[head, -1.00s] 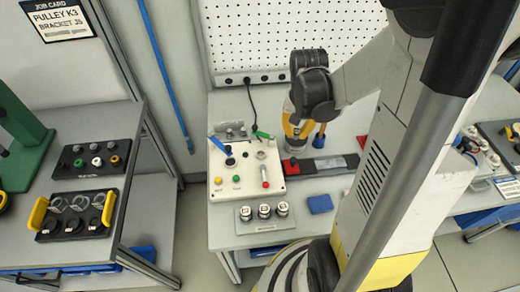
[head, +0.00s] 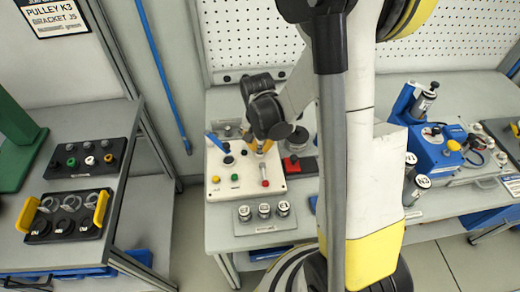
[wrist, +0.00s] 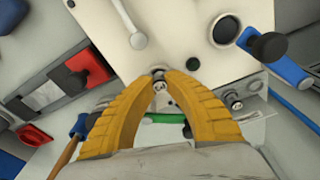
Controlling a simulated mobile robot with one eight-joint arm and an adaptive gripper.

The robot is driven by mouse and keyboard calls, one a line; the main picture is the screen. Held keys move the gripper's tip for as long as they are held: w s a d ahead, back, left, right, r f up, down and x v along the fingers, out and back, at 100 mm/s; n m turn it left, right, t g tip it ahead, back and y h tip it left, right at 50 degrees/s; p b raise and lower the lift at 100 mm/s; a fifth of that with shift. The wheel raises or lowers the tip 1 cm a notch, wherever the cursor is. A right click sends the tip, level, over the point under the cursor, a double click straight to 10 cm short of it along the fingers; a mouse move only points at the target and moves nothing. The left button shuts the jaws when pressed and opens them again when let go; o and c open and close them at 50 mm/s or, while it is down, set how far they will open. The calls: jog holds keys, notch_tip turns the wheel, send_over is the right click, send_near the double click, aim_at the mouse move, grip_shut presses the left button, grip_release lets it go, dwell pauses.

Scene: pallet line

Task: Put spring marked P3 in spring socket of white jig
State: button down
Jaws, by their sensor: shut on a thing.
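The white jig (head: 248,174) lies on the middle bench in the head view. In the wrist view its pale plate (wrist: 175,22) fills the top. My gripper (head: 262,149) is over the back right of the jig, pointing down. In the wrist view my gripper (wrist: 160,75) has its yellow fingers closed around a small metallic piece, seemingly the spring (wrist: 158,85). No P3 mark is readable. In the head view the fingers hide the held piece. I cannot tell which opening is the spring socket, nor whether the piece touches the jig.
A blue clamp lever (head: 216,141) and a red-tipped lever (head: 265,182) rise from the jig. A red block (head: 291,165) is close on its right. A tray of labelled round parts (head: 264,214) stands in front. A blue fixture (head: 432,152) is farther right.

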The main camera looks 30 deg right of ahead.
jog(key=shift+f, duration=0.3)
jog(key=shift+f, duration=0.1)
jog(key=shift+f, duration=0.15)
jog(key=c, duration=1.5)
grip_release()
jog(key=shift+o, duration=0.2)
jog(key=shift+r, duration=0.2)
